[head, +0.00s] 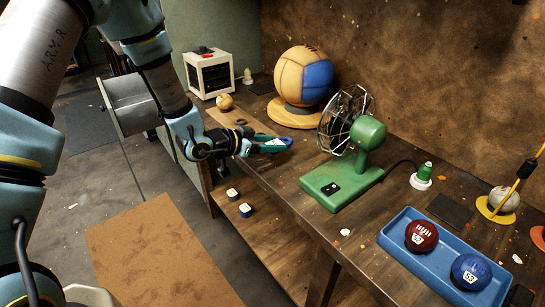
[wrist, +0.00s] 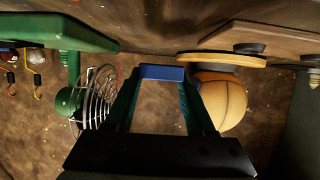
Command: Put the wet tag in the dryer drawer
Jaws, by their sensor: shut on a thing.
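My gripper (head: 268,145) is shut on a small tag (head: 274,142) with a white face. In the wrist view the tag (wrist: 162,72) shows as a blue strip between the two fingertips (wrist: 162,84). The gripper holds it near the front edge of the workbench, left of the green fan and in front of the large ball. A white box-shaped unit with a dark barred front and a red top button (head: 210,73) stands at the far left end; it may be the dryer. I cannot make out an open drawer on it.
A green caged fan (head: 365,140) and a yellow-blue ball (head: 303,75) on a round stand flank the gripper. A small ball (head: 225,102) lies near the white unit. Two small white-topped pieces (head: 245,210) sit on the lower shelf.

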